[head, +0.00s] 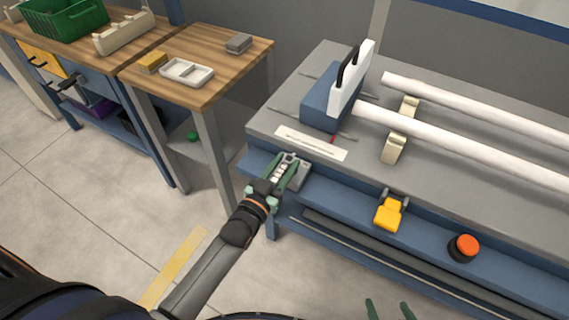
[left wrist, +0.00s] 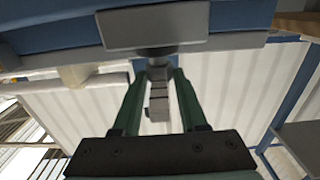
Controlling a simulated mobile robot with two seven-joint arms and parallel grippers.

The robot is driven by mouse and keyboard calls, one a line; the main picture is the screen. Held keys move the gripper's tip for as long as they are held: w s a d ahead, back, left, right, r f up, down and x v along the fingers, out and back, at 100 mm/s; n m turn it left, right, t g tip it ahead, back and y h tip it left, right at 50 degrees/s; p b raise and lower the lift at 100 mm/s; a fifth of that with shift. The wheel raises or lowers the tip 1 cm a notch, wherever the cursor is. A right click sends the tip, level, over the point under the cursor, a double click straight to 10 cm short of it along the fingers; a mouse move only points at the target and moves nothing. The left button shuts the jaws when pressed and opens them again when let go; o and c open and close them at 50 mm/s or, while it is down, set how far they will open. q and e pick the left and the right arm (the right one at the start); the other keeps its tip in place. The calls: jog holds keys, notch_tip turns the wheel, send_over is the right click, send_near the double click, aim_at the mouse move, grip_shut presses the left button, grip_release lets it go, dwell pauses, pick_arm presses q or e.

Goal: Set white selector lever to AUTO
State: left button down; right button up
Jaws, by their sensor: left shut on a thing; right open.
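The grey selector box (head: 301,174) sits on the blue front rail of the bench, near its left end. Its underside shows as a grey block in the left wrist view (left wrist: 153,28). My left gripper (head: 285,168) is at this box, its green fingers shut around the pale selector lever (left wrist: 158,95). The fingers partly cover the lever in the head view. Any AUTO marking is too small to read. My right gripper (head: 389,309) is open and empty at the bottom edge; only its green fingertips show.
To the right on the rail are a yellow switch (head: 388,213) and an orange push button (head: 466,246). White pipes (head: 460,145) lie on supports on the bench beside a blue block with a white plate (head: 350,78). A wooden table (head: 215,55) stands left.

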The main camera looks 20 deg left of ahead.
pick_arm(q)
jog(key=c, duration=0.8)
grip_release()
jog(key=shift+s, duration=0.1)
jog(key=s, duration=0.4)
jog(key=s+a, duration=0.1)
jog(key=s, duration=0.3)
jog(key=s+a, duration=0.1)
jog(key=s, duration=0.3)
jog(key=shift+s+a, duration=0.1)
jog(key=shift+s, duration=0.05)
